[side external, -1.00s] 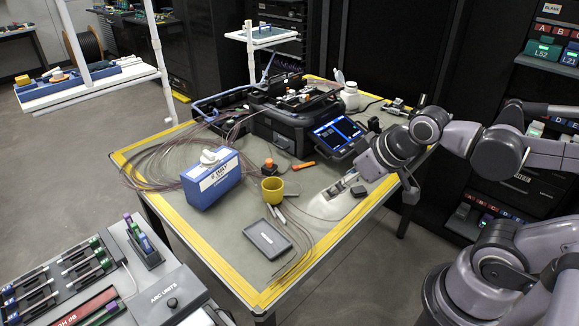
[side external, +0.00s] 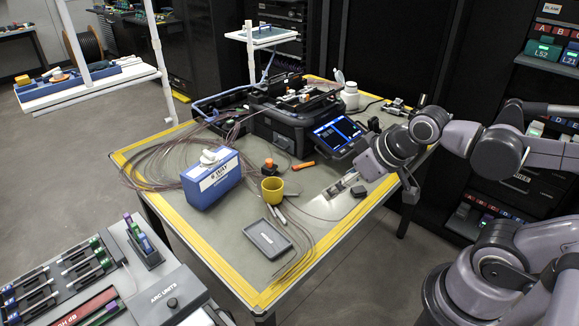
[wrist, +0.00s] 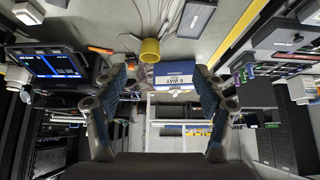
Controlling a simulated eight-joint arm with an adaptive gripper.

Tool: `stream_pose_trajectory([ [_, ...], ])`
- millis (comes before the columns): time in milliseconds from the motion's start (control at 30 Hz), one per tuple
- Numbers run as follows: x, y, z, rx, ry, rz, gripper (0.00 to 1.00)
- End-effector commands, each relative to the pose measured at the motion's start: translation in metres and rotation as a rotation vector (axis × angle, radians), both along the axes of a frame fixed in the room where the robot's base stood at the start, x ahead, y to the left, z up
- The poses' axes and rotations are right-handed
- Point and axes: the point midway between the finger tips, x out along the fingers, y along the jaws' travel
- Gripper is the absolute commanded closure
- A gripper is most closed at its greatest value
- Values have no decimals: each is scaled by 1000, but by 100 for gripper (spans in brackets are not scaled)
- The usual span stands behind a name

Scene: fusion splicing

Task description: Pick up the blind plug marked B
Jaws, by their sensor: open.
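I cannot make out with certainty a blind plug marked B in either view. In the side external view, a red strip (side external: 557,31) lettered A, B and C runs along the rack at the upper right, below a small "BLANK" label (side external: 551,8). Whether a plug sits at the B there is too small to tell. My gripper (side external: 343,187) is over the right part of the table, well apart from that rack. In the wrist view, my gripper (wrist: 160,82) has its two fingers spread wide with nothing between them.
A blue-and-white box (side external: 212,181), a yellow cup (side external: 272,189), a grey tray (side external: 267,239) and loose fibres lie on the yellow-edged table. A splicer with a lit screen (side external: 337,133) stands behind. A tool rack (side external: 85,262) is at the lower left.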

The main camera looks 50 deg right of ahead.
Motion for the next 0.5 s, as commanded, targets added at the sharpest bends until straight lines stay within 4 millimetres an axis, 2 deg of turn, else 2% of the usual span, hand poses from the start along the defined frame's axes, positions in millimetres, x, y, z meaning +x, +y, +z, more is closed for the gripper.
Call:
stream_pose_trajectory([
  [333,1,0,1,-3,2,5,34],
  [500,19,-3,17,-55,31,70,34],
])
